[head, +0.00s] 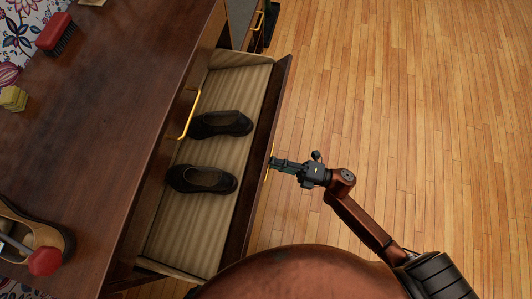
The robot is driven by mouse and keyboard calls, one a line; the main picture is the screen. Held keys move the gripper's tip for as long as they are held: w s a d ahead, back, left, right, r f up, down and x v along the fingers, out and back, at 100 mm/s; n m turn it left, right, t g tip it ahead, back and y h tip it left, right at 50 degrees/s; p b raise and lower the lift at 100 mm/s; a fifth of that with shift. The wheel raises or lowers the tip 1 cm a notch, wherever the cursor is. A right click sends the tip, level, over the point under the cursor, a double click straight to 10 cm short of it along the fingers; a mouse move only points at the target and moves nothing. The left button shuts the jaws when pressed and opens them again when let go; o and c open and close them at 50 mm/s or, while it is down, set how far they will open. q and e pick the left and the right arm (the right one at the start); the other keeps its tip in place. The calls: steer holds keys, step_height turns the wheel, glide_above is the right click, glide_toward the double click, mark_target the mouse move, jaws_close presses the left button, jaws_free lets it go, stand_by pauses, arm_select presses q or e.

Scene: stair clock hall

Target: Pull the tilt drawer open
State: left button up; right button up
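The tilt drawer (276,112) stands open from the dark wooden cabinet (110,120) in the head view, with its front panel out to the right. Two black shoes (221,123) (202,179) lie inside on its striped beige lining. My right gripper (276,163) is at the outer face of the drawer front, at a brass handle (269,160) that shows only in part. Its fingers look closed on that handle, though the contact is small and partly hidden. My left gripper is not in view.
A brass handle (189,115) juts from the cabinet above the drawer. On the cabinet top are a red brush (57,34), a yellow block (13,98) and a brown shoe (50,236) with a red-ended tool (44,261). The wooden floor (430,110) at right is clear.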

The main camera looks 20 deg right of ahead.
steer(key=v, duration=1.1)
steer(key=shift+r, duration=0.15)
steer(key=shift+d, duration=0.1)
steer(key=shift+c, duration=0.4)
